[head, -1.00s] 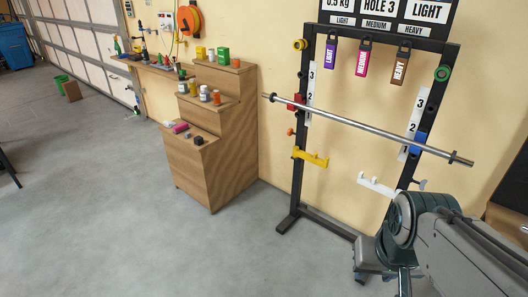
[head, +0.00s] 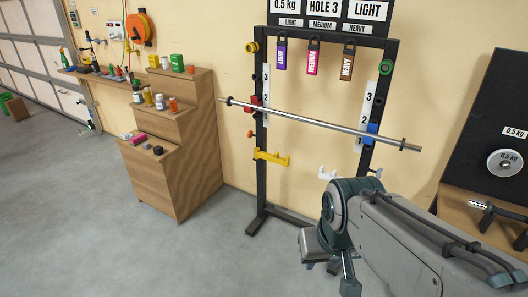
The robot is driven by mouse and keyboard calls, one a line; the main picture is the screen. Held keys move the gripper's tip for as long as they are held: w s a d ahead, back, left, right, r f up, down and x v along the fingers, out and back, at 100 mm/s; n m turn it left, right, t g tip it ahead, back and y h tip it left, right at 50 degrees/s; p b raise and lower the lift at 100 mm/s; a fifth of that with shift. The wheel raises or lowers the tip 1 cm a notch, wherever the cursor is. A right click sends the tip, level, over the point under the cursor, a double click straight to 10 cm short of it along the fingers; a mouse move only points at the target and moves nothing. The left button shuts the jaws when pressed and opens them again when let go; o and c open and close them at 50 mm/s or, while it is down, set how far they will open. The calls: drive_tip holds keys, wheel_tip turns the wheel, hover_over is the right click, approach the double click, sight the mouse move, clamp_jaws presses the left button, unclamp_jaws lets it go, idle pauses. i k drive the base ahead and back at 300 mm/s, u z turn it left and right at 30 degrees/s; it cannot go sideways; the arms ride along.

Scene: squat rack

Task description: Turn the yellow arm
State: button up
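The yellow arm (head: 271,157) is a short bracket with an upturned end, on the left upright of the black squat rack (head: 262,190). It sticks out to the right, below the barbell. A white arm (head: 328,172) of similar shape is on the right side of the rack, partly hidden behind my arm. The barbell (head: 318,123) lies across the rack, in a red holder (head: 254,103) on the left and a blue holder (head: 370,133) on the right. My arm's links fill the lower right, in front of the rack. I cannot make out my gripper's fingers.
A stepped wooden shelf (head: 190,170) with bottles and small boxes stands left of the rack. Purple, pink and brown tags hang from the rack's top bar. A black board (head: 497,120) with a weight plate (head: 504,163) is at the right. The floor in front is clear.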

sight(258, 154)
drive_tip(key=u, duration=0.35)
drive_tip(key=k, duration=0.45)
drive_tip(key=u, duration=0.95)
drive_tip(key=i, duration=1.7)
drive_tip(key=z, duration=1.4)
drive_tip(key=i, duration=0.7)
drive_tip(key=z, duration=1.05)
drive_tip(key=i, duration=0.7)
drive_tip(key=z, duration=0.05)
